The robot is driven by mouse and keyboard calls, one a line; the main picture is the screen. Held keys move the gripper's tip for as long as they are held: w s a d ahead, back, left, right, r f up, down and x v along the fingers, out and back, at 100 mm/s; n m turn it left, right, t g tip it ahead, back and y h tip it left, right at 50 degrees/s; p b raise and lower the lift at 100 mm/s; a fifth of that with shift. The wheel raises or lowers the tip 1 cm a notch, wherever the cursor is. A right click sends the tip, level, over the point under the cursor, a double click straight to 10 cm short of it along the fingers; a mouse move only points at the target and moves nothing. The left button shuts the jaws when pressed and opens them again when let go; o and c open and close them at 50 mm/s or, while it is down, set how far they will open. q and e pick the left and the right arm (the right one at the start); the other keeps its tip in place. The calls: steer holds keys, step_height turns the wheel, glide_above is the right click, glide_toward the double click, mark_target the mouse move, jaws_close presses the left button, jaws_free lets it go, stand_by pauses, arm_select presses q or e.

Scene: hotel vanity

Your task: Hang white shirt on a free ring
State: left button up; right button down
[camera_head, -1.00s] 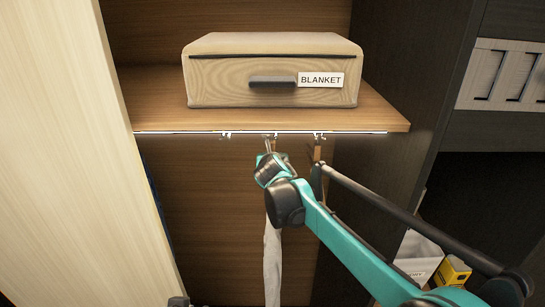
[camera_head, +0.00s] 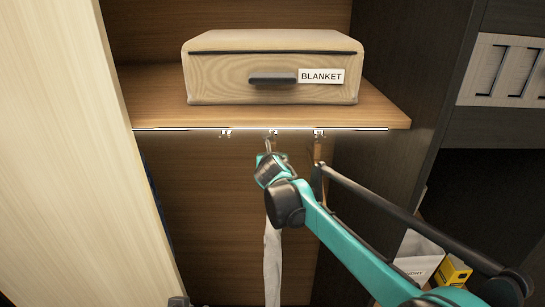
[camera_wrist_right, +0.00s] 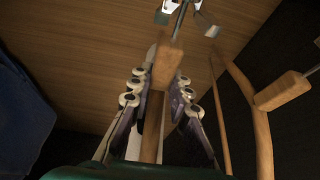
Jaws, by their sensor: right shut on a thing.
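My right gripper (camera_head: 267,158) is shut on a wooden hanger, just under the shelf. The hanger's wooden neck (camera_wrist_right: 167,65) sits between the finger pads in the right wrist view. The white shirt (camera_head: 272,262) hangs down below the gripper, seen edge-on as a narrow strip. Small rings hang along the lit rail: a left ring (camera_head: 226,133), a middle ring (camera_head: 273,133) and a right ring (camera_head: 319,133). The held hanger's metal hook (camera_wrist_right: 180,20) is close to the middle ring; I cannot tell whether it is engaged. My left gripper is not recognisable in view.
Another wooden hanger (camera_wrist_right: 282,91) hangs to the right, close to my right gripper. A blue garment (camera_wrist_right: 22,118) is at the left in the wrist view. A blanket box (camera_head: 270,72) stands on the shelf (camera_head: 375,112). A pale panel (camera_head: 65,160) borders the left.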

stand_by(0.3)
steer(key=c, duration=1.3)
jaws_free()
steer(key=shift+c, duration=0.2)
